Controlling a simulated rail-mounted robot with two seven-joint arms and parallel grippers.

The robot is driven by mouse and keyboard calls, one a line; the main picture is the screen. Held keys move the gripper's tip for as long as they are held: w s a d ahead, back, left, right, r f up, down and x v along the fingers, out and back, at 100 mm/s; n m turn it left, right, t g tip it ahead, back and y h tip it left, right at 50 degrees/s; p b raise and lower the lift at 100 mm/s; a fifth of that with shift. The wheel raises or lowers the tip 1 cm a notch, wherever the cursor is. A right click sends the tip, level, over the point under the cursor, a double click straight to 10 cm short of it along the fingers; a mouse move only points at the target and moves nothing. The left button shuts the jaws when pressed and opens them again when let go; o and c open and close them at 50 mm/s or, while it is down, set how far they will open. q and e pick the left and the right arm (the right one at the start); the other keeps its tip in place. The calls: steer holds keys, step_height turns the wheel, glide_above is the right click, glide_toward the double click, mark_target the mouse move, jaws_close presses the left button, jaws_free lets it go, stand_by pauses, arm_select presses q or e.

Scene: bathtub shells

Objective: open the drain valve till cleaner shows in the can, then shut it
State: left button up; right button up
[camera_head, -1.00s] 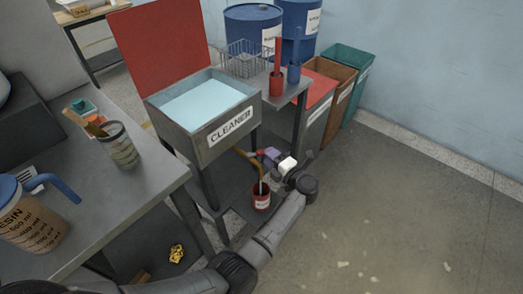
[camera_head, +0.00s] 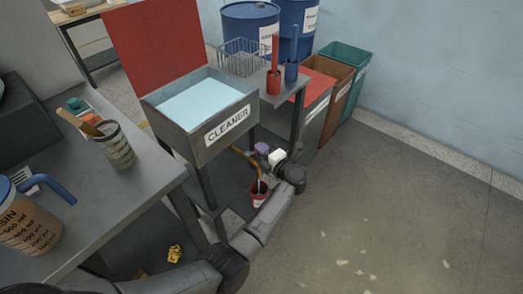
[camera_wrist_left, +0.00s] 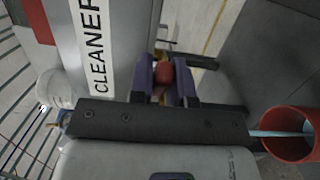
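The grey tank labelled CLEANER (camera_head: 200,148) holds pale blue liquid (camera_head: 194,102). My left gripper (camera_head: 262,149) is at the tank's lower front, beside the yellow-brown drain pipe (camera_head: 243,157). In the left wrist view its purple fingers (camera_wrist_left: 165,82) stand on both sides of the red knob of the drain valve (camera_wrist_left: 164,73) and look shut on it. The red can (camera_head: 259,197) stands below the gripper. It also shows in the left wrist view (camera_wrist_left: 289,148), with a pale blue streak (camera_wrist_left: 275,133) running into it. The liquid level in the can cannot be made out. My right gripper is not in view.
A workbench (camera_head: 150,185) with a labelled jug (camera_head: 28,225) and a cup of tools (camera_head: 115,147) is at left. A small table with a wire basket (camera_head: 240,57), blue drums (camera_head: 252,22) and bins (camera_head: 340,82) stand behind. The floor at right is open.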

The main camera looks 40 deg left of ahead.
arm_select(q)
jaws_close()
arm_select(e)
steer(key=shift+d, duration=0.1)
arm_select(q)
steer(key=shift+f, duration=0.1)
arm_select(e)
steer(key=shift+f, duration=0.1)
